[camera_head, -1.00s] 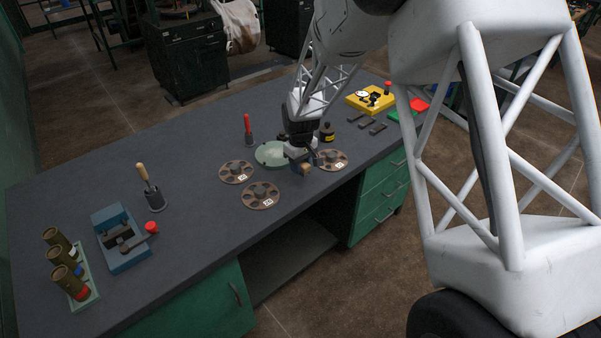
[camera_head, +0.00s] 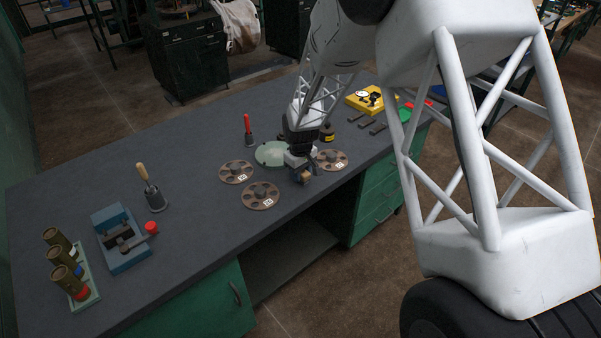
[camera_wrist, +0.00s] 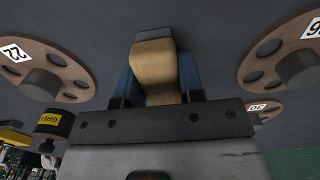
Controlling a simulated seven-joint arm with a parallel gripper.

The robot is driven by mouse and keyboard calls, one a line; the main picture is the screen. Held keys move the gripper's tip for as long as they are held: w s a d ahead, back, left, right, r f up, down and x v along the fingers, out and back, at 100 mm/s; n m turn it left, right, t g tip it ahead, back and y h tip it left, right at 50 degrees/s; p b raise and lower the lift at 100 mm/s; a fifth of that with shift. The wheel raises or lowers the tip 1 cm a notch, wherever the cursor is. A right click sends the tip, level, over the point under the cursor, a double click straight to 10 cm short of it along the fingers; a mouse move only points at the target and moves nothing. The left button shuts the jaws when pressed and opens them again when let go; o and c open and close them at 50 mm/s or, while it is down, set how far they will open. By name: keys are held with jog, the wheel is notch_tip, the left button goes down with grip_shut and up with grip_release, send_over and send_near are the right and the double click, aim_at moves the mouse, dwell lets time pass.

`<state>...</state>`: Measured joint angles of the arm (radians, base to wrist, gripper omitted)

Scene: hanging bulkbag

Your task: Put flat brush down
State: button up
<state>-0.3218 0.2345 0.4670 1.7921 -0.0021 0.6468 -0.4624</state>
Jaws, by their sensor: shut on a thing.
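My gripper (camera_head: 303,177) is low over the front part of the dark workbench (camera_head: 205,198), between two brown round discs. In the wrist view my gripper (camera_wrist: 154,82) has its blue fingers closed on both sides of a tan block-like piece with a dark end, which I take for the flat brush (camera_wrist: 154,60). The flat brush also shows as a small tan patch under the gripper in the head view (camera_head: 304,176). Whether it touches the bench top I cannot tell. Its far end is hidden.
Brown discs with numbered tags stand close by: one left (camera_head: 236,172), one front left (camera_head: 260,195), one right (camera_head: 333,160). A pale green round plate (camera_head: 271,153) lies behind. A red-handled tool (camera_head: 248,130) stands in a holder. Bench is clear toward the blue fixture (camera_head: 122,238).

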jog(key=shift+f, duration=0.1)
jog(key=o, duration=1)
jog(key=shift+c, duration=0.2)
notch_tip(320, 180, up, 12)
dwell(0.8)
